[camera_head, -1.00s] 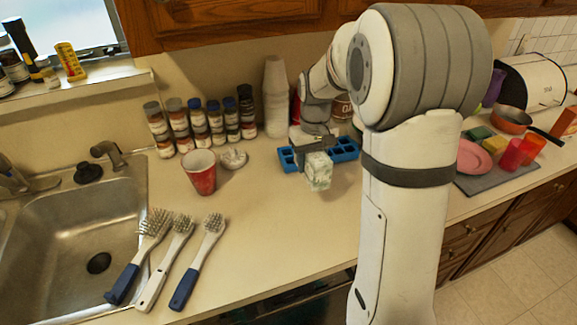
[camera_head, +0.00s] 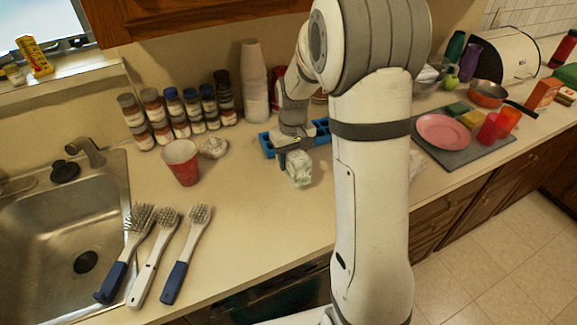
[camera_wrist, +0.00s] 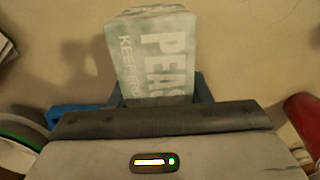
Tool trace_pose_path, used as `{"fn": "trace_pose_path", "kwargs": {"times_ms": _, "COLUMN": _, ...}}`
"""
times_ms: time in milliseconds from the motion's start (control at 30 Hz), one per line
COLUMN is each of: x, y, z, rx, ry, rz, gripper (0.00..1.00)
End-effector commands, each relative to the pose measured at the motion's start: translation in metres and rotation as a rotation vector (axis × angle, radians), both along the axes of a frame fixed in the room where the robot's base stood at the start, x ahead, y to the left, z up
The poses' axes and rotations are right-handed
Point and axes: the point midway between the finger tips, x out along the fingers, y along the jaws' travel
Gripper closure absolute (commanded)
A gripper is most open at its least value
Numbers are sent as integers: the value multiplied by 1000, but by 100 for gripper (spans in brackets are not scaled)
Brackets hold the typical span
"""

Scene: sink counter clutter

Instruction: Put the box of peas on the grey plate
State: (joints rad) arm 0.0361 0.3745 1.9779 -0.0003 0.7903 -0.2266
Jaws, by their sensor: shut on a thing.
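The box of peas (camera_head: 299,168) is pale green and white. My gripper (camera_head: 293,147) is shut on it, above the counter in front of the blue tray; I cannot tell the exact height. In the wrist view the box of peas (camera_wrist: 157,55) sticks out past the gripper (camera_wrist: 160,100), with the word PEAS partly readable. A flat grey plate or mat (camera_head: 462,158) lies on the counter at the right. A pink plate (camera_head: 443,131), a red cup (camera_head: 491,129) and green and yellow sponges (camera_head: 458,109) are on it.
A blue compartment tray (camera_head: 322,131) lies behind the box. A red cup (camera_head: 181,162), a row of spice jars (camera_head: 190,112) and brushes (camera_head: 175,265) are at the left. A pan (camera_head: 487,93) and orange box (camera_head: 543,92) stand at the right. The middle front counter is clear.

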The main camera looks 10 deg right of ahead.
Motion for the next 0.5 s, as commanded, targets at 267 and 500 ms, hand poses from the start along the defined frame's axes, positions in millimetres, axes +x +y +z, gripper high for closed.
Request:
{"fn": "trace_pose_path", "kwargs": {"times_ms": 267, "x": 0, "y": 0, "z": -34, "rx": 0, "ry": 3, "rz": 1, "gripper": 93}}
{"fn": "trace_pose_path", "kwargs": {"times_ms": 500, "x": 0, "y": 1, "z": -41, "rx": -1, "ry": -2, "rz": 1, "gripper": 93}}
